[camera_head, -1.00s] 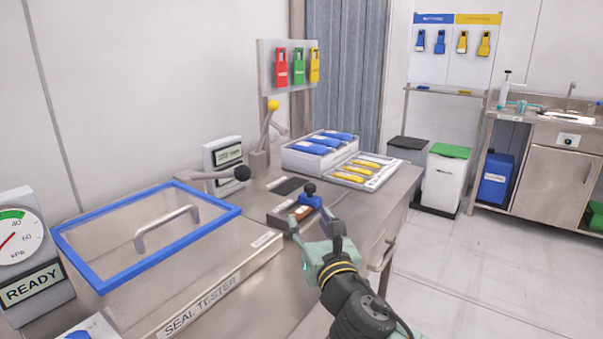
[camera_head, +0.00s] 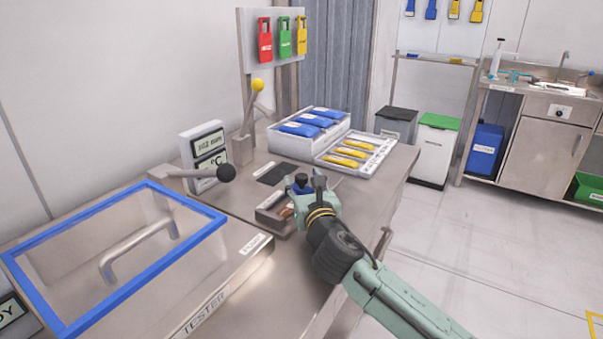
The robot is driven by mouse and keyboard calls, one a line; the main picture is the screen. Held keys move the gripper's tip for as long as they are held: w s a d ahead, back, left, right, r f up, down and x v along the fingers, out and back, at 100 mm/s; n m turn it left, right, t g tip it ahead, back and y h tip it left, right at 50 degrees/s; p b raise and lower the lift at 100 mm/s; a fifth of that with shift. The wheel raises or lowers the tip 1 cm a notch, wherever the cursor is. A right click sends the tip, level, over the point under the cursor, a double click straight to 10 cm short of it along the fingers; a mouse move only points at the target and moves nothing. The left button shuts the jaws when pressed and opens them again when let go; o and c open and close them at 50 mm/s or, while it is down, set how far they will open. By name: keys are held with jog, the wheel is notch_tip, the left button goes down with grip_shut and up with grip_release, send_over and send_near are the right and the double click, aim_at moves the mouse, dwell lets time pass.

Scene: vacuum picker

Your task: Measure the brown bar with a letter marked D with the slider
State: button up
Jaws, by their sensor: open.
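The slider device (camera_head: 266,213) is a low grey base on the steel bench, right of the seal tester. A dark round knob (camera_head: 301,180) stands up from it. A small brown piece (camera_head: 287,212) shows in the base, largely covered by my gripper; I cannot read a letter on it. My gripper (camera_head: 311,186) is open, with its fingers beside the knob. I cannot tell whether they touch it. The blue part under the knob is mostly hidden.
The blue-framed seal tester lid (camera_head: 115,325) is at the left. A display unit (camera_head: 207,153) and a black-knobbed lever (camera_head: 227,173) stand behind the slider. Trays with blue packs (camera_head: 312,126) and yellow packs (camera_head: 352,153) are at the back. Open floor lies right.

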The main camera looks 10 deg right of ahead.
jog(key=shift+w, duration=1)
grip_shut()
